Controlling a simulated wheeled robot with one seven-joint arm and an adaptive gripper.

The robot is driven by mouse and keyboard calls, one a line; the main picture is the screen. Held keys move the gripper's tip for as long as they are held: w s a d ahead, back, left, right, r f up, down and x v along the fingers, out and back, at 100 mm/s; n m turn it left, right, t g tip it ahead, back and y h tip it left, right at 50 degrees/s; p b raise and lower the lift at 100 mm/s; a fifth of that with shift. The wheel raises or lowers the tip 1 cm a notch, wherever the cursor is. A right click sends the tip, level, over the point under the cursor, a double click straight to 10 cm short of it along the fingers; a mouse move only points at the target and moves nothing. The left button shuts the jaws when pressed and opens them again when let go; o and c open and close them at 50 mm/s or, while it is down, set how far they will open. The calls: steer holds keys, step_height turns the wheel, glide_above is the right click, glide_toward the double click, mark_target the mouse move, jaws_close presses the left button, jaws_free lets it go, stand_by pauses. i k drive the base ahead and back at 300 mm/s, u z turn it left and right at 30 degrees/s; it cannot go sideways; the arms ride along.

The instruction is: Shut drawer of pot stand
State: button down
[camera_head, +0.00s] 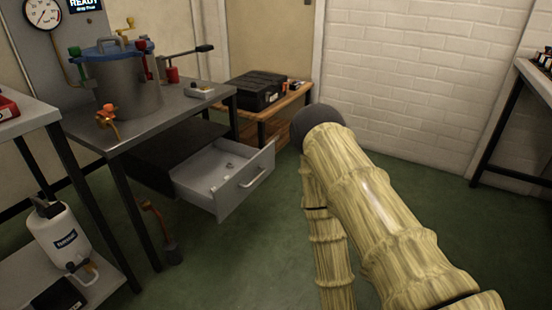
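The pot stand (180,112) is a dark metal table at left with a grey pot (125,88) on top. Its light grey drawer (212,180) sticks out from under the top toward the right and front. The drawer's bar handle (252,178) is on the front panel, which faces right. Small items (229,165) lie inside, too small to name. My wood-patterned arm fills the middle right, its dark joint to the right of the drawer front with a visible gap. My gripper does not show.
A low wooden bench (288,106) with a black case (257,90) stands behind the drawer. A red-handled pedal or lever (162,225) is on the floor below it. A shelf with a white bottle (62,238) stands at left. Green floor is clear in front of the drawer.

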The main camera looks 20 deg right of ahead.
mark_target(192, 181)
steer(key=z, duration=0.05)
steer(key=i, duration=0.9)
steer(key=u, duration=0.25)
